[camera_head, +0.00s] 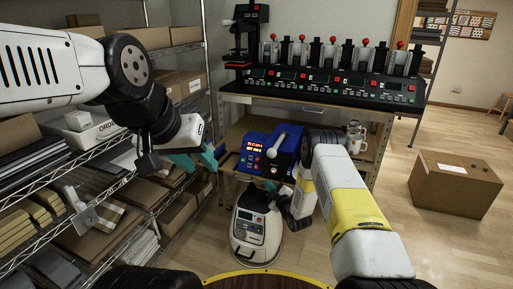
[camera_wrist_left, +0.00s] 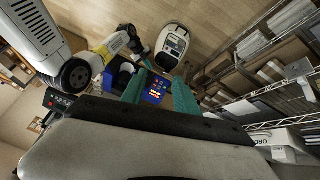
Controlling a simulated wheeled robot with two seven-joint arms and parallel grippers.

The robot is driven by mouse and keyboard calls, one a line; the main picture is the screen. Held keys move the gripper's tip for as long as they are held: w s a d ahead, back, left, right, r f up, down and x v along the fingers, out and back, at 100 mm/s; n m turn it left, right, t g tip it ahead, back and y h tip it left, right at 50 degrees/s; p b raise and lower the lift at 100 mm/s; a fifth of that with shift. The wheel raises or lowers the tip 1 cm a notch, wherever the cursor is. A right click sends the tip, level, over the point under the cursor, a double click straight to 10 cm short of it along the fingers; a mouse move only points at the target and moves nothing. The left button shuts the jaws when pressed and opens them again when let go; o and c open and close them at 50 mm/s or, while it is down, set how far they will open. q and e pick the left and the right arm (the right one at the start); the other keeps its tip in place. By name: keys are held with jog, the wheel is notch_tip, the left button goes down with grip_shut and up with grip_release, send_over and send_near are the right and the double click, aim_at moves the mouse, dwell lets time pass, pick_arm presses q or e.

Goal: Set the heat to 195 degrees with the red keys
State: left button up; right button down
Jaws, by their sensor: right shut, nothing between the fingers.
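The blue mug press (camera_head: 286,150) sits on the lower shelf of the bench, its front panel facing me. Its lit display (camera_head: 255,147) shows two orange lines, too small to read surely. Small keys lie below it, with red ones hard to single out. In the left wrist view the press (camera_wrist_left: 157,87) shows between the teal fingers, some distance beyond them. My left gripper (camera_head: 197,160) is open and empty, left of the press. My right gripper (camera_head: 271,186) is shut and empty, low in front of the press, partly hidden by its own wrist.
A white-grey machine (camera_head: 257,226) stands on the floor below the press. Wire shelving with boxes (camera_head: 95,130) lines the left. A black multi-station press (camera_head: 335,85) stands on the bench top. A cardboard box (camera_head: 456,184) sits on the floor at right. Mugs (camera_head: 355,135) stand right of the press.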

pick_arm(q)
grip_shut()
dwell(1.9)
